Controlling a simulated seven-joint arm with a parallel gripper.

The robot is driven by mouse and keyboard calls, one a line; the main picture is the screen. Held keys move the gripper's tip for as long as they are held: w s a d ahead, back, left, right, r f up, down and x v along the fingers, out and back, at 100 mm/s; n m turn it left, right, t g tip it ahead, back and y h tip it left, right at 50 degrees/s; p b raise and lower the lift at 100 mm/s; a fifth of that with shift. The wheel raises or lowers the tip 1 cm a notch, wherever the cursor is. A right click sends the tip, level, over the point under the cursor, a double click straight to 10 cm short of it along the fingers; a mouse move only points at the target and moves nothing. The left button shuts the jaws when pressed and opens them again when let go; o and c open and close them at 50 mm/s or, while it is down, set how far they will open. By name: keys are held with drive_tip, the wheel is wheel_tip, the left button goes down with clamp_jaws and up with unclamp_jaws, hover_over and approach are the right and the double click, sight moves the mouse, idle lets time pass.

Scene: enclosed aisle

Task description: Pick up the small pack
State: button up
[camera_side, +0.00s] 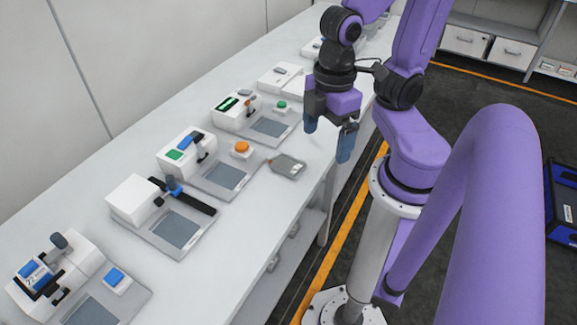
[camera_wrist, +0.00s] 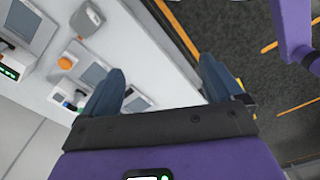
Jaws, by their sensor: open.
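The small pack (camera_side: 287,166) is a flat grey pouch lying on the white bench near its front edge, next to the device with the orange button. It also shows in the wrist view at the top left (camera_wrist: 88,19), outside the space between my fingers. My gripper (camera_side: 329,135) is open and empty, with blue fingers pointing down. It is above the bench's front edge, to the right of the pack and apart from it. In the wrist view the open fingers (camera_wrist: 160,75) have bare bench and floor beyond them.
Several devices with grey pads stand in a row along the bench (camera_side: 235,262), including one with an orange button (camera_side: 242,148) and one with a green button (camera_side: 282,105). A wall runs behind them. Dark floor with orange lines lies in front.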

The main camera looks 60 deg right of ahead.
drive_tip(key=w+d+f+m, duration=0.3)
drive_tip(key=w+d+m, duration=0.1)
drive_tip(key=w+m, duration=0.4)
drive_tip(key=m, duration=0.5)
hover_over(288, 164)
wheel_tip(288, 164, down, 3)
drive_tip(key=shift+f, duration=8.9)
drive_tip(key=c, duration=1.2)
